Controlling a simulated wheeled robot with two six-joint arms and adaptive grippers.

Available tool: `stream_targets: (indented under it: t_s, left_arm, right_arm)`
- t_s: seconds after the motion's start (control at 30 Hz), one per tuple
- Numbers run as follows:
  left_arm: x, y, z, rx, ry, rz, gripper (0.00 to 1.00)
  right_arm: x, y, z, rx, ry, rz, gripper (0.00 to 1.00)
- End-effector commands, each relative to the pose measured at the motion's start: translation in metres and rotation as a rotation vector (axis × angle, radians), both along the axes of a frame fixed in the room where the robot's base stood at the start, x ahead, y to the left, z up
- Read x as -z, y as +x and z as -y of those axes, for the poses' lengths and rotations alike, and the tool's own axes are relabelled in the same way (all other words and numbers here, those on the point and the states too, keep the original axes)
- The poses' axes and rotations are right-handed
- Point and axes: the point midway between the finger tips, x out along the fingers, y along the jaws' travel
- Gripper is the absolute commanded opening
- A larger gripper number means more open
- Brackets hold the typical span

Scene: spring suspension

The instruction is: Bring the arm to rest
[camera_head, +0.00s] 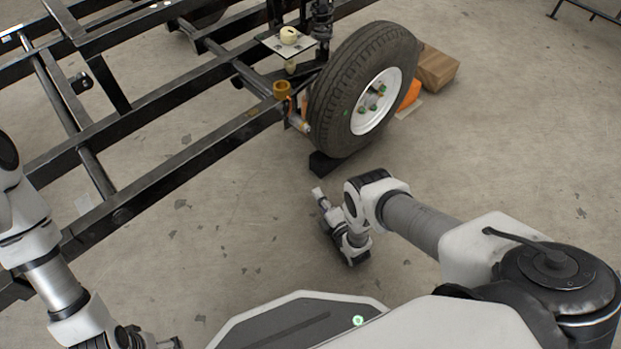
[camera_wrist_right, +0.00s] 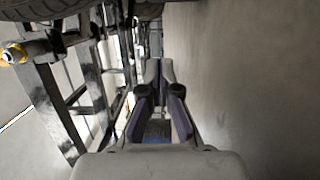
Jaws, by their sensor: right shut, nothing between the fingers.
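My right gripper (camera_head: 318,192) is in the middle of the head view, over bare floor just below the tyre and apart from it. In the right wrist view its two fingers (camera_wrist_right: 159,64) are together, with nothing held between them. My left arm comes in at the left edge, and its gripper (camera_head: 168,342) shows only in part at the bottom edge; its fingers cannot be made out.
A black steel frame (camera_head: 152,108) fills the upper left. A white plate (camera_head: 287,42) sits beside the wheel. The concrete floor (camera_head: 490,150) at right is clear.

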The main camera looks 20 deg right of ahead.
Motion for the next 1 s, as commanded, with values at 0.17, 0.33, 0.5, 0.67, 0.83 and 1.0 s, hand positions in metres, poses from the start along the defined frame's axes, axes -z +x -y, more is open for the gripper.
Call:
stream_targets:
  t_s: [0.17,0.33,0.5,0.67,0.83,1.0]
  left_arm:
    - [-0.011,-0.001,0.0,0.002,0.0,-0.002,0.91]
    - [-0.01,-0.001,0.0,0.002,0.0,-0.003,0.91]
    - [-0.012,-0.001,0.0,0.002,0.0,-0.003,0.91]
    - [-0.028,-0.001,0.0,0.003,0.0,-0.003,0.91]
    - [-0.054,-0.001,0.001,0.005,-0.001,-0.004,0.91]
    - [-0.071,-0.002,0.001,0.006,-0.001,-0.005,0.91]
  right_arm:
    - [-0.001,-0.022,0.002,0.0,0.0,0.0,0.0]
    - [0.001,-0.024,0.002,0.0,0.0,0.001,0.0]
    - [-0.001,-0.023,0.003,0.002,0.016,-0.02,0.0]
    - [-0.013,-0.023,0.005,0.059,0.24,-0.275,0.0]
    - [-0.053,-0.079,0.008,0.348,0.686,-0.766,0.0]
    - [-0.125,-0.181,0.007,0.795,1.016,-1.103,0.0]
